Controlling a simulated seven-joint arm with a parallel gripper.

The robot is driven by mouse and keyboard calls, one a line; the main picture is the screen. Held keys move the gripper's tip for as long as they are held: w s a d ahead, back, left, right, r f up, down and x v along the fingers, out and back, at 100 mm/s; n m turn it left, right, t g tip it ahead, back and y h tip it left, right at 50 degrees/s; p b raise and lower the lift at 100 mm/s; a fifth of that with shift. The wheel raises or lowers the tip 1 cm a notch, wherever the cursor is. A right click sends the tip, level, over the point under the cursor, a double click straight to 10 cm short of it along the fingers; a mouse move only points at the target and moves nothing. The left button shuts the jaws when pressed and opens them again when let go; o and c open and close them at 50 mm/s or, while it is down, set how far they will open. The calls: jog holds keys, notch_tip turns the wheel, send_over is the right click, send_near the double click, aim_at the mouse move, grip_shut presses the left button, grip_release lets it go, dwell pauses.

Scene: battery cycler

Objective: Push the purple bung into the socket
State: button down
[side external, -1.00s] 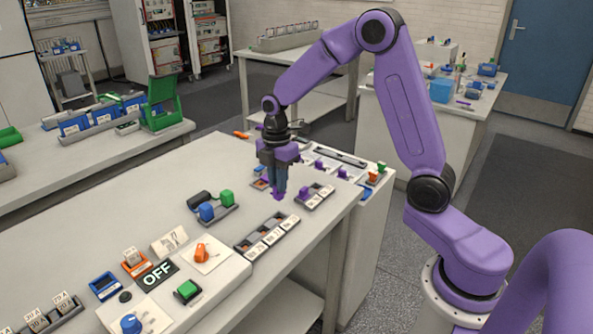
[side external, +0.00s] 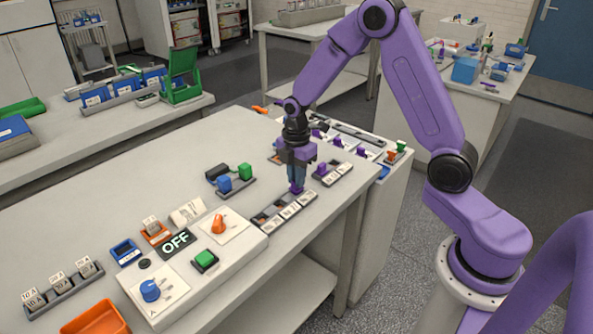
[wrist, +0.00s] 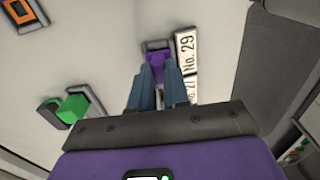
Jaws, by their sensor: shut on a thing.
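My gripper (side external: 297,183) is shut on the purple bung (side external: 297,190), pointing down at the far end of a labelled socket strip (side external: 281,214). In the wrist view the bung (wrist: 158,60) shows between the blue fingertips (wrist: 160,82), over a dark socket (wrist: 153,45) beside the label "No. 29" (wrist: 186,52). The bung covers most of that socket. I cannot tell how deep the bung sits in it, or whether it is only touching the rim.
Another strip with a purple bung (side external: 322,168) stands just right of my gripper. A holder with a blue block (side external: 224,184) and a green block (side external: 245,171) is to the left. A control panel with an "OFF" sign (side external: 178,243) is at the front left.

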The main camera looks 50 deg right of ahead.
jog(key=shift+f, duration=0.3)
dwell(0.5)
jog(key=c, duration=1)
grip_release()
jog(key=shift+c, duration=0.2)
notch_tip(320, 180, up, 16)
jog(key=s+a+m, duration=0.2)
jog(key=s+a, duration=0.6)
jog(key=s, duration=0.6)
jog(key=s+f+m, duration=0.3)
jog(key=s, duration=1.3)
jog(key=shift+d, duration=0.35)
